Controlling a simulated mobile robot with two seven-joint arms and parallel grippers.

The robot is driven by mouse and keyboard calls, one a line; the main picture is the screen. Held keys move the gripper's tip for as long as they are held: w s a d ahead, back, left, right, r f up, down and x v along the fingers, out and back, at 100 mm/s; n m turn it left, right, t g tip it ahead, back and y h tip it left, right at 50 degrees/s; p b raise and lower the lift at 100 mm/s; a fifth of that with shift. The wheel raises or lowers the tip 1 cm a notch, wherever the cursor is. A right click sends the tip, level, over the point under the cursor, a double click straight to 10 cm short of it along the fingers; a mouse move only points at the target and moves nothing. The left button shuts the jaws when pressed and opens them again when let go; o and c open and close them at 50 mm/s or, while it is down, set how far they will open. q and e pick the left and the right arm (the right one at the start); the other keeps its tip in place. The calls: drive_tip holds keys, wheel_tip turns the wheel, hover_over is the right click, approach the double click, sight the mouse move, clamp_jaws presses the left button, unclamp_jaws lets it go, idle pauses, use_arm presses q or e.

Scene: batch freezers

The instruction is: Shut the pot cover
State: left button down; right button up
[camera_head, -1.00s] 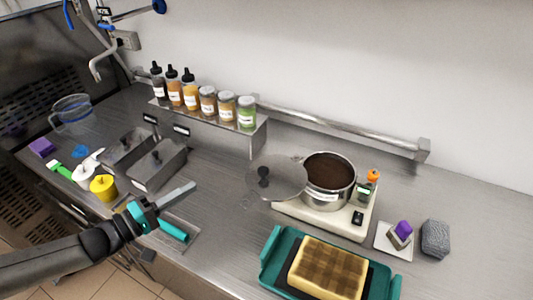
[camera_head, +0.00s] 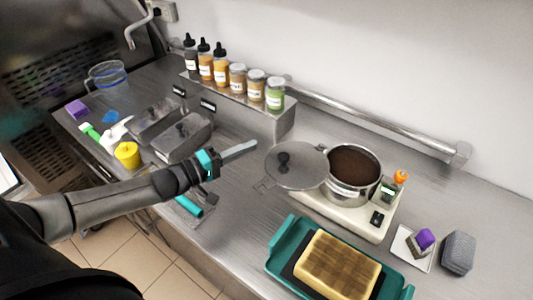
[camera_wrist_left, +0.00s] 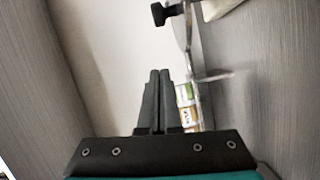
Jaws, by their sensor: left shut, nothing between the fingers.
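The pot (camera_head: 345,190) is a round metal pot full of dark brown contents, standing on a cream hot plate. Its round grey cover (camera_head: 303,172) with a black knob (camera_head: 283,160) is off the opening, at the pot's left rim. In the left wrist view the cover (camera_wrist_left: 184,30) shows nearly edge-on at the top, its knob (camera_wrist_left: 160,14) to the left. My left gripper (camera_head: 255,144) is left of the cover, apart from it, above the counter. Its fingers (camera_wrist_left: 155,75) are together and empty. My right gripper is not in view.
Bottles and jars (camera_head: 237,78) stand on a raised shelf behind. A cream hot plate (camera_head: 361,218) is under the pot. A teal tray (camera_head: 280,245) with a waffle-patterned block lies in front. Metal tins (camera_head: 183,137) and a yellow container (camera_head: 127,155) are at left.

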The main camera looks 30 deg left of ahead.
sight(267, 163)
use_arm(q)
drive_tip(key=d, duration=0.1)
drive_tip(key=w+d+p, duration=0.1)
drive_tip(key=d, duration=0.3)
drive_tip(key=shift+w+f, duration=0.2)
drive_tip(key=shift+f, duration=0.15)
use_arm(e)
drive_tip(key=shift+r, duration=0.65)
use_arm(q)
drive_tip(key=shift+d, duration=0.1)
